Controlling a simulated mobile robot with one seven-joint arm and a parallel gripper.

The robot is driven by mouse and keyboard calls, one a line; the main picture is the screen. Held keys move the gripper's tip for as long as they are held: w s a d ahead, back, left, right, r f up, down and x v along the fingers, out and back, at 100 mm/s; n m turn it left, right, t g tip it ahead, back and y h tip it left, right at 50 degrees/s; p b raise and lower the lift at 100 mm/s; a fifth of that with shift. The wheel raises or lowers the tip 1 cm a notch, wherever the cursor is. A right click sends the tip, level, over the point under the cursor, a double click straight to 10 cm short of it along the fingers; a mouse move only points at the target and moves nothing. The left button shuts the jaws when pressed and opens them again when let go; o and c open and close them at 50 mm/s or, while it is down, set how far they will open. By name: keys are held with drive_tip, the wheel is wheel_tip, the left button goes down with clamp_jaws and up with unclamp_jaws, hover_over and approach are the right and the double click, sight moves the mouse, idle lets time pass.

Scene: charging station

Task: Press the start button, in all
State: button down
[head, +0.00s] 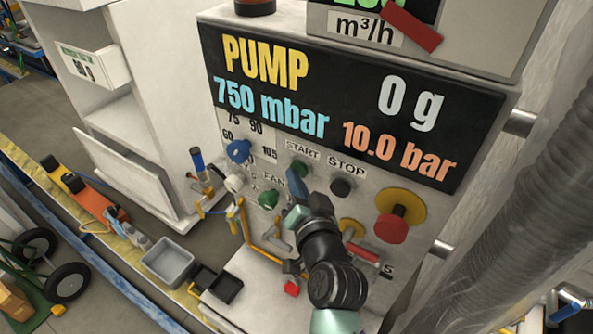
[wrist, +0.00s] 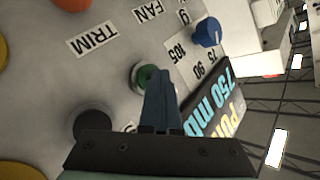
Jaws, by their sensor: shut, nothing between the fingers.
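The start button (head: 301,167) is a small green button under the START label (head: 302,150) on the pump panel, partly hidden by my fingers. In the wrist view the green button (wrist: 141,76) shows just left of my fingers, which cover part of it. My gripper (head: 293,176) is shut and empty, its blue fingers pointing at the panel beside the green button. In the wrist view the shut fingers (wrist: 158,88) overlap the button's right edge. I cannot tell whether they touch it. The display (head: 340,105) reads PUMP, 750 mbar, 10.0 bar and 0 g.
The black stop button (head: 341,188) is close by on the right. A red mushroom button on yellow (head: 391,228) is farther right. A thick grey hose (head: 530,180) runs along the right.

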drive_tip(key=shift+s+a+p, duration=0.35)
drive_tip(key=shift+s+a, duration=0.1)
drive_tip(key=shift+s, duration=0.3)
drive_tip(key=shift+s+a+p, duration=0.5)
drive_tip(key=shift+s+a, duration=0.25)
drive_tip(key=shift+s, duration=0.25)
drive_tip(key=shift+s+a+p, duration=0.5)
drive_tip(key=shift+s+a, duration=0.25)
drive_tip(key=shift+s, duration=0.25)
